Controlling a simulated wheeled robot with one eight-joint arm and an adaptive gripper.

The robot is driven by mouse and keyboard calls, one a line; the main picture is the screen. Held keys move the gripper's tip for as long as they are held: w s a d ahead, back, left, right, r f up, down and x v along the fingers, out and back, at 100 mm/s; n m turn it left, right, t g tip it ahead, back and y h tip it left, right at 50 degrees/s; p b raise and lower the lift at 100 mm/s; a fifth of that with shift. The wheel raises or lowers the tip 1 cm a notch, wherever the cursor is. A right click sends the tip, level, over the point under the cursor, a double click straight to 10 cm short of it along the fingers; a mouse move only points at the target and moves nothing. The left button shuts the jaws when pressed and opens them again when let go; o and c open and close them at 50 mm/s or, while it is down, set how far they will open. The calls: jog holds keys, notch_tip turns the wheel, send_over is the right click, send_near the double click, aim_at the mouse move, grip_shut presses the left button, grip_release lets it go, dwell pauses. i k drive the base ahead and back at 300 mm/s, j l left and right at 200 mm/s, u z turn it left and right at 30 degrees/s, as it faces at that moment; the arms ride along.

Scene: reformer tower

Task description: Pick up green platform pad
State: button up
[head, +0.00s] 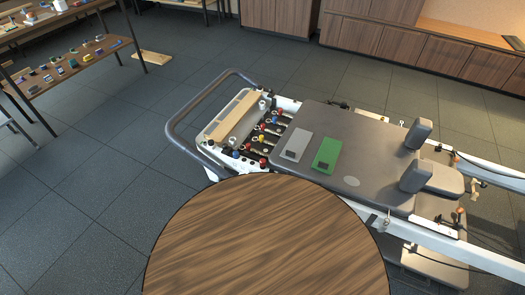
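The green platform pad (327,155) is a flat rectangle with a dark patch near its lower end. It lies on the dark grey carriage (360,135) of the reformer, left of the two upright shoulder rests. A similar grey pad (296,142) lies just to its left, with a small gap between them. My gripper is not in view, and nothing is seen touching the green pad.
A round wooden top (265,245) fills the near foreground, in front of the reformer. Shoulder rests (417,134) stand on the carriage. A curved grey rail (178,125) rings the reformer's left end. Shelves with small items (70,65) stand upper left. Open floor (80,190) lies left.

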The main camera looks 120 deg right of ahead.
aim_at(329, 152)
jog(key=z, duration=5.05)
